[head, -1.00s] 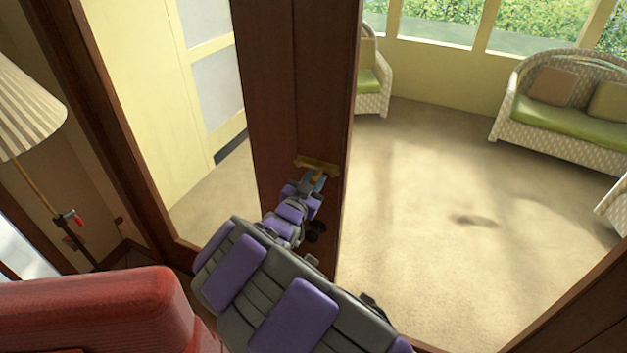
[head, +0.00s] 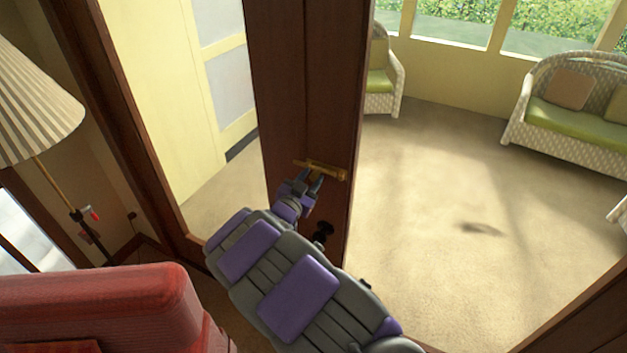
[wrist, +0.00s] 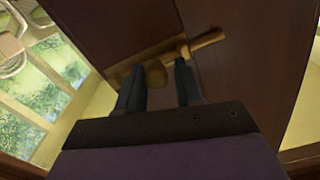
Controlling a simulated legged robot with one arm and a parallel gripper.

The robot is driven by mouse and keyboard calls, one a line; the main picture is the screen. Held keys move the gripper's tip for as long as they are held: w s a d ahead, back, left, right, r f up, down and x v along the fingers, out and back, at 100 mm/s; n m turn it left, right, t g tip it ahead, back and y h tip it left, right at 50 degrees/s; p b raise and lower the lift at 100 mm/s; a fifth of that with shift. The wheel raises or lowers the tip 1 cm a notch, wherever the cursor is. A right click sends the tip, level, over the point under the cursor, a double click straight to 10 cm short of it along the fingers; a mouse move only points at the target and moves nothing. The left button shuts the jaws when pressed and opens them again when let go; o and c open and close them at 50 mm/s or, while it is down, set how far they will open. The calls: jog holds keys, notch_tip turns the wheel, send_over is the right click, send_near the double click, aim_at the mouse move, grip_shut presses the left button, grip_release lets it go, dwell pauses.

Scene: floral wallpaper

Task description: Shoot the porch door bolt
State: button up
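The porch door (head: 310,90) is dark brown wood and stands ajar in its frame. A brass bolt (head: 336,173) is mounted across its face near the free edge. In the wrist view the bolt's rod (wrist: 207,41) reaches out to the right, and its round knob (wrist: 156,75) hangs below. My gripper (head: 312,182) is at the bolt. In the wrist view my gripper (wrist: 159,78) has its two dark fingers apart, one on each side of the knob. A small gap shows on the right; contact on the left is unclear.
A dark round door knob (head: 323,232) sits below the bolt. A red armchair (head: 110,300) is at the lower left, near a floor lamp (head: 35,110). Wicker seats (head: 570,115) stand on the porch. The porch floor (head: 430,220) is mostly clear.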

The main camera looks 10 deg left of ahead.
jog(key=o, duration=0.3)
jog(key=shift+a, duration=0.45)
jog(key=shift+d, duration=0.15)
jog(key=shift+s+d, duration=0.1)
jog(key=shift+s, duration=0.35)
jog(key=shift+a+p+v, duration=0.2)
jog(key=shift+p+v, duration=0.05)
jog(key=shift+v, duration=3.95)
jog(key=shift+a+p+v, duration=0.2)
jog(key=shift+p+v, duration=0.05)
jog(key=shift+v, duration=3.95)
jog(key=shift+w+d+f, duration=0.1)
jog(key=shift+w, duration=0.1)
